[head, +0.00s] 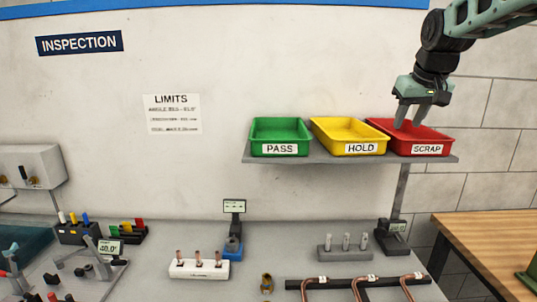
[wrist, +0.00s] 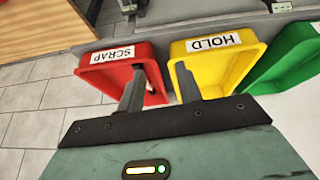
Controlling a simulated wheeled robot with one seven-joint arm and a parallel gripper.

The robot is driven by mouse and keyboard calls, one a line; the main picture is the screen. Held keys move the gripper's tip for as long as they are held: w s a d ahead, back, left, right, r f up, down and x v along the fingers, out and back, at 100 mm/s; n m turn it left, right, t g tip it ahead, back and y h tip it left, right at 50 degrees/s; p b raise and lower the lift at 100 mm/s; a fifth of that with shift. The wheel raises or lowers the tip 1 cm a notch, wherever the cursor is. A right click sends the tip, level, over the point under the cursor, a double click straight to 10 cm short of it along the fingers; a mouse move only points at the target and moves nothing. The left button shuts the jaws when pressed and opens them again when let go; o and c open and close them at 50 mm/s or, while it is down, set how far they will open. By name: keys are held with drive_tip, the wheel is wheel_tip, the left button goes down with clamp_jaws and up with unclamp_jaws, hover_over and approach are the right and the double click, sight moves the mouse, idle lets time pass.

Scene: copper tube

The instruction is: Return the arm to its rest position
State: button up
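My gripper (head: 414,116) hangs from the upper right of the head view, just above the red SCRAP bin (head: 432,133). In the wrist view my gripper (wrist: 160,84) shows its two fingers apart with nothing between them. One finger overlaps the red SCRAP bin (wrist: 95,78) and the other the yellow HOLD bin (wrist: 238,68). No held object shows.
The green PASS bin (head: 280,130) and yellow HOLD bin (head: 347,130) share the grey shelf (head: 250,157) with the red bin. Below, the workbench (head: 150,262) carries bent copper tubes (head: 361,282), a white block (head: 198,268) and gauges. A wooden table (head: 490,235) stands at right.

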drive_tip(key=s+a+f+n+g+y+b, duration=0.2)
drive_tip(key=s+a+f+n+g+b, duration=0.15)
drive_tip(key=s+a+f, duration=1.25)
drive_tip(key=s+a+f+n+b, duration=0.1)
drive_tip(key=s+f, duration=0.3)
drive_tip(key=s, duration=0.4)
drive_tip(key=s+a+f+n+g+b, duration=0.1)
drive_tip(key=s+f, duration=0.3)
drive_tip(key=s, duration=0.4)
drive_tip(key=s+a+f+n+g+h+b, duration=0.1)
drive_tip(key=s+f, duration=0.3)
drive_tip(key=s, duration=0.4)
drive_tip(key=shift+n+b, duration=0.35)
drive_tip(key=shift+b, duration=0.05)
drive_tip(key=shift+a, duration=0.15)
